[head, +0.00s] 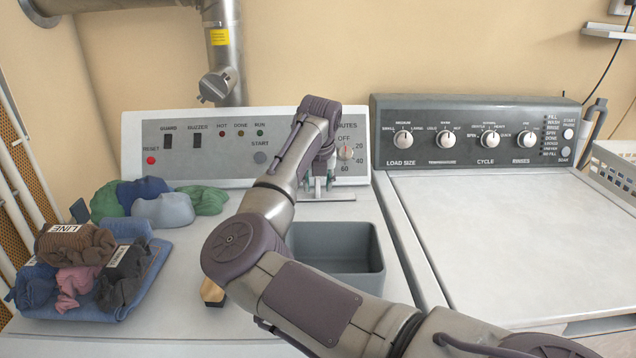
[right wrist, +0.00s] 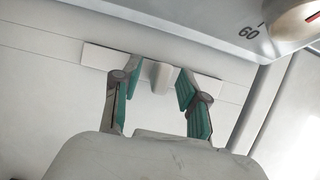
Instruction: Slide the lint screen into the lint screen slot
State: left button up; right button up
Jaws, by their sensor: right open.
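The lint screen's pale, narrow top plate (right wrist: 100,56) lies across the dryer top in the right wrist view, with a small upright tab at its middle. The plate also shows in the head view (head: 340,197), below the dryer's control panel. My right gripper (right wrist: 158,76) is open, its green-padded fingers on either side of the tab with a gap showing at each side. In the head view my right gripper (head: 318,190) is partly hidden by its own wrist. The slot and any screen mesh are hidden beneath the plate. My left gripper is out of view.
A grey open bin (head: 365,283) stands on the dryer in front of the plate, partly behind my right arm. Folded clothes on a blue towel (head: 145,275) and several rolled garments (head: 160,208) lie at left. The washer lid (head: 510,235) at right is clear.

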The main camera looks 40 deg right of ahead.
notch_tip(320, 180, up, 20)
jog(key=p, duration=1.8)
jog(key=shift+f, duration=0.25)
jog(key=shift+f, duration=0.1)
